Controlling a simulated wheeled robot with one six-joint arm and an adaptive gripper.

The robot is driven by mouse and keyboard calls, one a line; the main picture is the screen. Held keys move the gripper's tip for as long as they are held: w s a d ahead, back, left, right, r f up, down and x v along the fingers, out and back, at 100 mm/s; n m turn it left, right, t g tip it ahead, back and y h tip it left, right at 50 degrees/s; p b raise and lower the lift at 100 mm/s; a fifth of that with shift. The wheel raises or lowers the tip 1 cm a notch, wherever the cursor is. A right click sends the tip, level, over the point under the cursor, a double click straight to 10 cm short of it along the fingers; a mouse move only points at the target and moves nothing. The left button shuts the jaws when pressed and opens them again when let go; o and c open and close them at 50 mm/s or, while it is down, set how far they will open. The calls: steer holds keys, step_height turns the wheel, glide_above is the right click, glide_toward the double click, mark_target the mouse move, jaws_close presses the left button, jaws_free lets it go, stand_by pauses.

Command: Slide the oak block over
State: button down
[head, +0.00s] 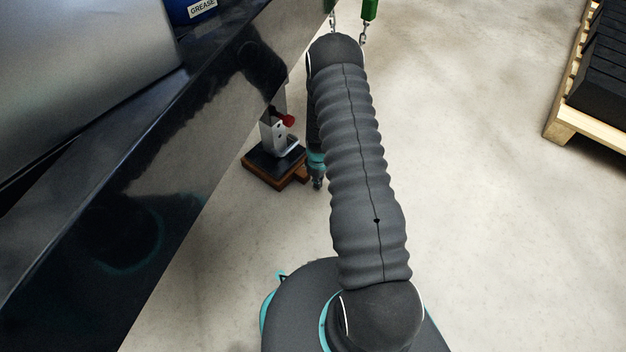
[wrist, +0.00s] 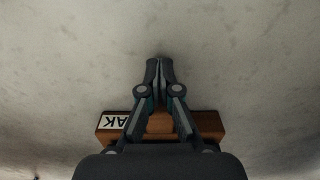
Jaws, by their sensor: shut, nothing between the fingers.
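The oak block (head: 262,180) lies on the floor beneath a grey metal leg in the head view. It has brown wooden sides, a dark top and a smaller brown part sticking out towards my gripper (head: 317,184). In the wrist view the brown block (wrist: 209,125) crosses behind my fingers, with a white label at its left on which upside-down letters "AK" show. My gripper (wrist: 159,66) is shut and empty, pointing down beside the block. Its tips show against bare floor in the wrist view. Whether it touches the block I cannot tell. My forearm and wrist hide part of the block.
A dark glossy trailer beam (head: 175,150) runs diagonally above the block. The grey leg (head: 279,138) with a red knob (head: 288,120) stands over it. Chains hang at the top. A wooden pallet (head: 572,125) with black goods stands at the right. The floor between is clear.

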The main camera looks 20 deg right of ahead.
step_height(320, 180, up, 10)
steer(key=p, duration=0.1)
steer(key=shift+s, duration=0.2)
